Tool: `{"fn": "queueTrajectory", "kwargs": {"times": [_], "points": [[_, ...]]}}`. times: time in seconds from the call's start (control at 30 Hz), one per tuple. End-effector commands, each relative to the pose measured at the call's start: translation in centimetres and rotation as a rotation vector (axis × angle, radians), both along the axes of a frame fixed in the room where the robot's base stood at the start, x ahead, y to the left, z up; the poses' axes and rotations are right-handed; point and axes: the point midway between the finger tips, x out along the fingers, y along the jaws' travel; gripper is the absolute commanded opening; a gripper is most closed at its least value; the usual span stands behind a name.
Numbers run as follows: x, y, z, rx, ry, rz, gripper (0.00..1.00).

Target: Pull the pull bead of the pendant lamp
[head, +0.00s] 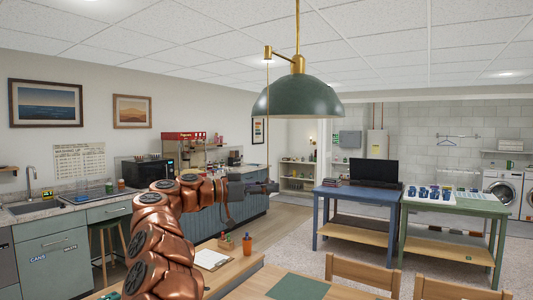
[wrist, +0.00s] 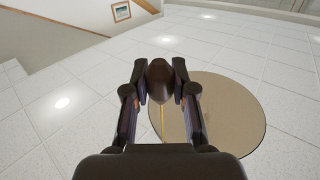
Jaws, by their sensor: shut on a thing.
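The pendant lamp (head: 297,98) has a dark green dome shade and hangs on a brass rod from the ceiling. A short brass side arm (head: 268,52) carries a thin pull cord (head: 268,78) that runs down past the shade. My gripper (head: 272,187) is at the cord's lower end, below the shade. In the wrist view my gripper (wrist: 160,95) is shut on the dark, rounded pull bead (wrist: 160,72), with the yellowish cord (wrist: 162,122) showing between the fingers. The shade's round underside (wrist: 235,118) shows behind it. The bead is hard to make out in the head view.
Below are a wooden table (head: 238,270) with a clipboard (head: 211,259) and an orange cup (head: 247,246), and chairs at the front right. A blue table (head: 330,190) and a green table (head: 480,207) stand farther right. The air around the lamp is clear.

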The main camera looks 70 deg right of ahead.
Motion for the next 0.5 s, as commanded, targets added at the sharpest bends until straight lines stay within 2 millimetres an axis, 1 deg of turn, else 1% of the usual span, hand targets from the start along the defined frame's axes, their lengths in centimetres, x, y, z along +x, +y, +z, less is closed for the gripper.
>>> {"fn": "queueTrajectory", "kwargs": {"times": [0.5], "points": [[-0.1, 0.0, -1.3, 0.001, -0.001, 0.0, 0.09]]}}
